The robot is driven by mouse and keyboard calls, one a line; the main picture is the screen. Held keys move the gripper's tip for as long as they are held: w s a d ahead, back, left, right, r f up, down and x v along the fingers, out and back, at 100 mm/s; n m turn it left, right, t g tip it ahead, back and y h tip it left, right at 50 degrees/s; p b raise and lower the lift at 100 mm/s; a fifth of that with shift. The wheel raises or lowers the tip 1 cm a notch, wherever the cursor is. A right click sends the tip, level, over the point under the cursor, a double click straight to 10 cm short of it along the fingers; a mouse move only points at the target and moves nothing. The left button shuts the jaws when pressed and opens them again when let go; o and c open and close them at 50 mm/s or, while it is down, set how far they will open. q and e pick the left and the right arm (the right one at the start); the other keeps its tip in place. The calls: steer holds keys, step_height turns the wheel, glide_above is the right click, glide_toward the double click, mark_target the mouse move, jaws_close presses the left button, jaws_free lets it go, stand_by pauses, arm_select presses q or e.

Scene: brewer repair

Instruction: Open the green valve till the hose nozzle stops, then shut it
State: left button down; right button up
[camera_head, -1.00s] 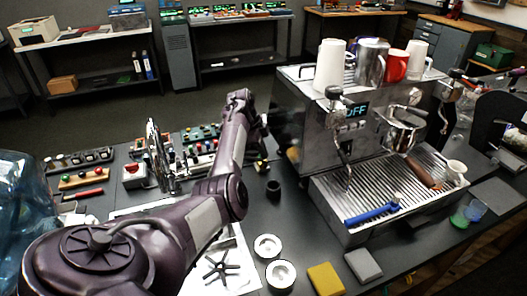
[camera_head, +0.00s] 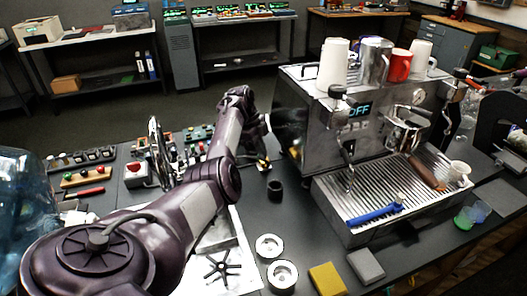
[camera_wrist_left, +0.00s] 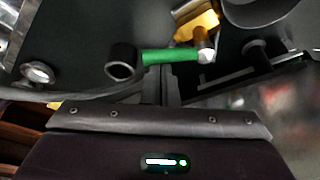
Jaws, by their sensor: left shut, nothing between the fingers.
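The green valve lever (camera_wrist_left: 170,56) lies roughly level across the left wrist view, between a dark round collar (camera_wrist_left: 122,63) and a brass-coloured end (camera_wrist_left: 205,48). My left gripper (camera_wrist_left: 167,88) is shut and empty, with its narrow fingertips just below the lever in that picture; I cannot tell whether they touch it. In the head view, brass parts (camera_head: 263,165) show beside the coffee machine, while the left fingertips are hidden by my arm. I cannot make out the hose nozzle for certain. My right gripper is in neither view.
The coffee machine (camera_head: 300,133) stands close to the right of my left arm. A black cup-like piece (camera_head: 274,188), two round metal parts (camera_head: 269,246) and a yellow block (camera_head: 326,279) lie in front on the bench. A large clear bottle (camera_head: 25,200) stands at left.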

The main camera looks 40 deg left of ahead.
arm_select(q)
steer(key=shift+s+a, duration=0.3)
steer(key=shift+a, duration=0.3)
steer(key=shift+a+b, duration=0.7)
steer(key=shift+a, duration=0.4)
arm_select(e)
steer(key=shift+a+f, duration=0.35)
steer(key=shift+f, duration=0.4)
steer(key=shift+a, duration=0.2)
arm_select(q)
steer(key=shift+a, duration=0.15)
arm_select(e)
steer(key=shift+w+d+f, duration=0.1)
